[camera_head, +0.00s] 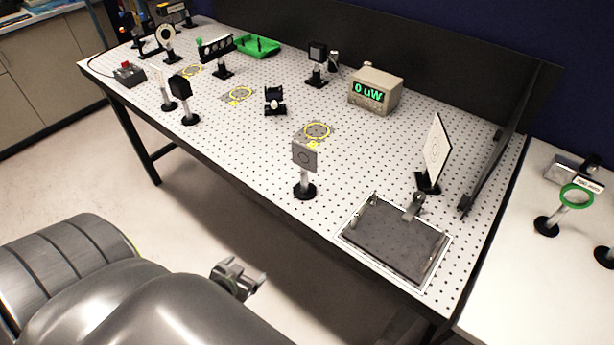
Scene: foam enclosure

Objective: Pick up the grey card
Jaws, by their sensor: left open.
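The grey card (304,156) is a small square plate with a faint ring mark. It stands upright on a short post with a round black base, near the front edge of the perforated optical table (345,165). My left gripper (250,273) is open and empty, low in front of the table, below and to the left of the card. It is apart from the card. My right gripper is not in view.
A dark rectangular pad (395,240) lies at the table's front right corner. A white screen (437,150) stands behind it. A meter (375,90) reading "0 uW" stands at the back. Several black mounts stand left of the card. A yellow ring mark (317,131) lies behind it.

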